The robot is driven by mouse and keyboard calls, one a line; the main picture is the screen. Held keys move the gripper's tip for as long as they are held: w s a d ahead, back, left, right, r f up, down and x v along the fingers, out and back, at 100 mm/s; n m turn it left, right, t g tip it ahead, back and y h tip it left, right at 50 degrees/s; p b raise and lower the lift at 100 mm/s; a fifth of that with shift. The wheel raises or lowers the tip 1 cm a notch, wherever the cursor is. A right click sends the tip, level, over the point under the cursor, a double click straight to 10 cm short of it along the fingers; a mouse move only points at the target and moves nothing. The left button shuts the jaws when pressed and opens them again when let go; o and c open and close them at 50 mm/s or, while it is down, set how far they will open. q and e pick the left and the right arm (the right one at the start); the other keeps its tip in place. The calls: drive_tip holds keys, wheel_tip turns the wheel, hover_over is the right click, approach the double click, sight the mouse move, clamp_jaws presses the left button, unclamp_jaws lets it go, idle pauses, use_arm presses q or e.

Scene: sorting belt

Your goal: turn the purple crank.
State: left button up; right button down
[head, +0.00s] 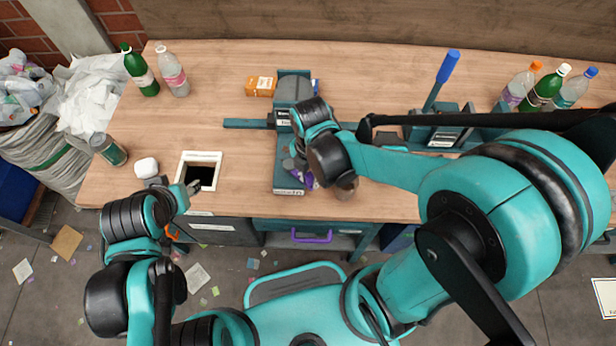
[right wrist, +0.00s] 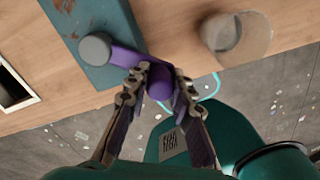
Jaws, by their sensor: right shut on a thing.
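The purple crank (right wrist: 125,58) shows in the right wrist view, with a round grey hub (right wrist: 95,49) on a teal base and a purple knob (right wrist: 160,88) at its other end. My right gripper (right wrist: 160,80) is shut on the knob, one finger on each side. In the head view the crank (head: 303,182) is mostly hidden by my right gripper (head: 300,172), at the front end of the teal machine (head: 287,150). My left gripper (head: 192,188) is beside the square opening in the table; its jaws are too small to read.
A cup-like round object (right wrist: 222,33) stands close to the crank. The square opening (head: 202,157) is at left. A blue lever (head: 447,68) rises at right. Bottles (head: 545,90) stand at the far right, and a green bottle (head: 140,72) at back left. A purple drawer handle (head: 312,239) is below the table edge.

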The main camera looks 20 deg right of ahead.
idle(0.4)
drive_tip(key=c, duration=1.3)
unclamp_jaws()
drive_tip(key=shift+r, duration=0.1)
wheel_tip(320, 180, up, 12)
drive_tip(key=shift+w, duration=0.1)
